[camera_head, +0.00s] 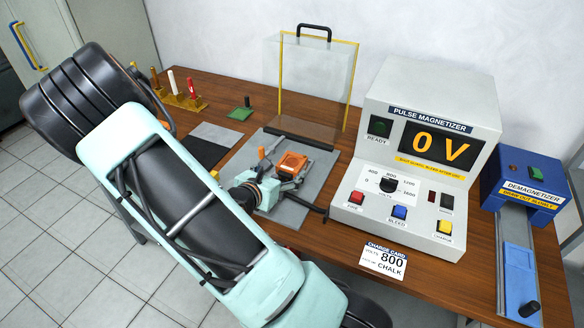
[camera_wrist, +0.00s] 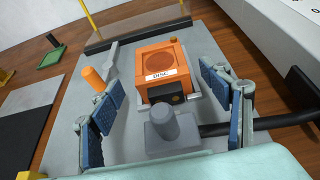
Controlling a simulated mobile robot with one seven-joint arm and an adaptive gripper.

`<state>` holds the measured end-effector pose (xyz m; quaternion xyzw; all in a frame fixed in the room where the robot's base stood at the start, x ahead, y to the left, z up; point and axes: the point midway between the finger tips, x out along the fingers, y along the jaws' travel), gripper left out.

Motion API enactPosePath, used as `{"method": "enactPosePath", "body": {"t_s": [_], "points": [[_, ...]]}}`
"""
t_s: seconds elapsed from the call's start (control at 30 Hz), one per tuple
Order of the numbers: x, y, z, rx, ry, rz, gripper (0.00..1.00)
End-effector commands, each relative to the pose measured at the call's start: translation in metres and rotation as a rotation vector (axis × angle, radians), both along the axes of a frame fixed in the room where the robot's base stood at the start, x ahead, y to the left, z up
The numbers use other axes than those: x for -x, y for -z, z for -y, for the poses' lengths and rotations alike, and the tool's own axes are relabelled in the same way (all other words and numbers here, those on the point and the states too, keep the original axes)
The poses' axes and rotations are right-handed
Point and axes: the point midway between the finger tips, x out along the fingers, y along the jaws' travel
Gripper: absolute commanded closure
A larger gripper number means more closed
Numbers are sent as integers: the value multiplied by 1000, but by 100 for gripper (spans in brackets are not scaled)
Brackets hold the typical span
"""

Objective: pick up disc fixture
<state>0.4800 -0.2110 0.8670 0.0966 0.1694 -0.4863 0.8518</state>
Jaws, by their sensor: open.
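The disc fixture (camera_wrist: 163,71) is an orange block with a white label reading DISC and a round dark recess on top. It sits in a grey holder on the grey plate, and it also shows in the head view (camera_head: 293,163). My gripper (camera_wrist: 165,95) is open, with its blue-padded fingers apart on either side of the near part of the fixture, not visibly touching it. In the head view my gripper (camera_head: 262,185) is low over the plate, just left of the fixture. A grey post (camera_wrist: 165,123) stands in front of the fixture, between the fingers.
An orange-ended lever (camera_wrist: 94,78) stands left of the fixture. A clear shield with a yellow frame (camera_head: 310,75) rises behind it. A black cable (camera_wrist: 265,122) runs right towards the pulse magnetizer (camera_head: 375,150). A blue demagnetizer (camera_head: 525,185) stands far right. Coloured pegs (camera_head: 182,90) stand at back left.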

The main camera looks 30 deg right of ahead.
Motion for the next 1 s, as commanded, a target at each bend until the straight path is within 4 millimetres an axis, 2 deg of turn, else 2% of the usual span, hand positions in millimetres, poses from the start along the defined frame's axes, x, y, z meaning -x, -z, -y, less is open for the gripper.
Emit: {"method": "enactPosePath", "body": {"t_s": [0.1,0.23,0.57,1.0], "points": [[-8,5,18,2,3,-2,29],[-16,12,31,1,3,0,29],[-20,14,36,1,1,1,30],[-20,14,36,0,2,2,79]]}}
